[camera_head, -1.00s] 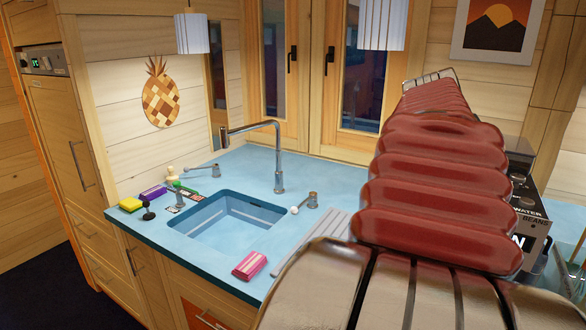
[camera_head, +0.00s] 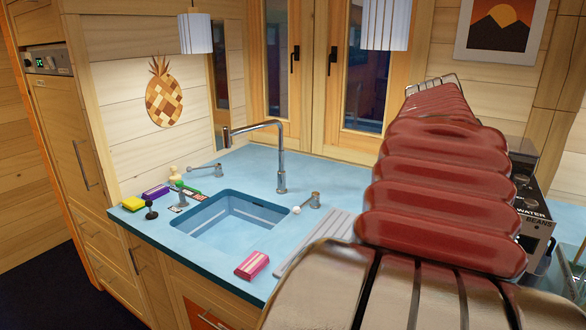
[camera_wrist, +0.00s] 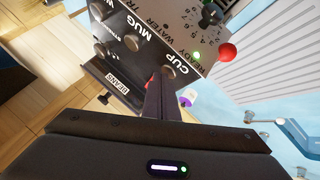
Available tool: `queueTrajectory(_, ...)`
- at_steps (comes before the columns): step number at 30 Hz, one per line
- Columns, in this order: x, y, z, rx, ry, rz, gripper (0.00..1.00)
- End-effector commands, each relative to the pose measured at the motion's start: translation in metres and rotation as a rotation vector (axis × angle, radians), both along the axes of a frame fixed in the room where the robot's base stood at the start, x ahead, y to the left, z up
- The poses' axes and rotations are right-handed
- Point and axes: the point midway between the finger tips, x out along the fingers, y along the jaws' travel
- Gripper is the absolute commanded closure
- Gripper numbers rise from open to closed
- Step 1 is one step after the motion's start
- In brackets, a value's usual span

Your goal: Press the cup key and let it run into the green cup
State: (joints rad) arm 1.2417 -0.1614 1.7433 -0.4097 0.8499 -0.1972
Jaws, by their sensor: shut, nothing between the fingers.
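The coffee machine (camera_wrist: 150,45) fills the upper middle of the wrist view, turned in the picture. It has round keys, including the cup key (camera_wrist: 168,72) beside the printed word CUP and the mug key (camera_wrist: 132,42) beside MUG. My gripper (camera_wrist: 160,84) is shut and empty, its fingertips at the cup key in the picture. I cannot tell whether they touch it. In the head view the machine (camera_head: 535,215) stands at the right, mostly behind my arm, and my gripper is hidden. I cannot make out the green cup in either view.
A red ball knob (camera_wrist: 227,52) sticks out near the machine's dial, by a lit green lamp (camera_wrist: 197,55). A white and purple object (camera_wrist: 187,97) shows beside my fingers.

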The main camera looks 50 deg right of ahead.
Motion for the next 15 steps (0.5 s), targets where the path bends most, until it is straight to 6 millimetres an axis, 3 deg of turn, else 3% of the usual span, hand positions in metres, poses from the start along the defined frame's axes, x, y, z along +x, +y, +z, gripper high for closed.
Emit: queueTrajectory(15,0.0,0.0,0.011,0.0,-0.001,-0.001,1.0)
